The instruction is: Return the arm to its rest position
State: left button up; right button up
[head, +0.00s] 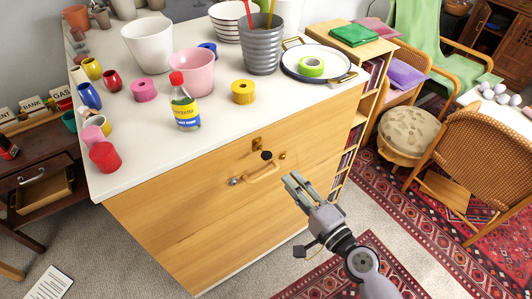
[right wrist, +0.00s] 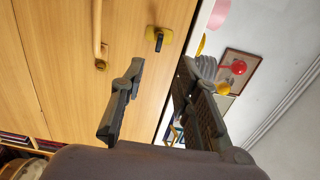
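My right gripper (head: 297,186) is in front of the wooden drawer front (head: 200,220) of the white-topped counter, just below and right of the bar handle (head: 262,173). In the right wrist view its two fingers stand apart with nothing between them, so the gripper (right wrist: 162,78) is open and empty. The handle (right wrist: 98,30) and a brass plate with a dark knob (right wrist: 159,38) show beyond the fingers there. The right forearm comes in from the bottom right. My left gripper is not in view.
The counter top (head: 230,115) holds pots, tapes, cups and a yellow glue bottle (head: 185,105). A bookshelf (head: 362,110) stands at the counter's right end. A round stool (head: 408,130) and a wicker chair (head: 490,160) are further right. The carpet below the gripper looks clear.

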jog(key=shift+v, duration=0.85)
jog(key=s+d+f+n+g+h+b, duration=0.1)
jog(key=s+d+f+n+g+h, duration=0.15)
jog(key=f, duration=0.95)
jog(key=s+d+f+n+g+h, duration=0.15)
jog(key=d+f, duration=0.25)
jog(key=f, duration=0.7)
jog(key=s+d+f+n+g+h+b, duration=0.1)
jog(key=s+d+f+n+g+h, duration=0.15)
jog(key=f, duration=0.95)
jog(key=s+d+f+n+g+h, duration=0.1)
jog(key=s+d+f+n+g, duration=0.1)
jog(key=s+f, duration=0.5)
jog(key=s+d+f+n+g+h+b, duration=0.1)
jog(key=s+d+f+n+g, duration=0.1)
jog(key=s+f, duration=0.5)
jog(key=s+d+f+n+g+h+b, duration=0.1)
jog(key=s+f, duration=0.6)
jog(key=s, duration=0.9)
jog(key=d+n+g+h, duration=0.1)
jog(key=d+g, duration=0.1)
jog(key=d, duration=0.1)
jog(key=shift+s+d+n, duration=0.3)
jog(key=shift+s+n, duration=0.05)
jog(key=shift+s, duration=0.05)
jog(key=shift+f, duration=0.1)
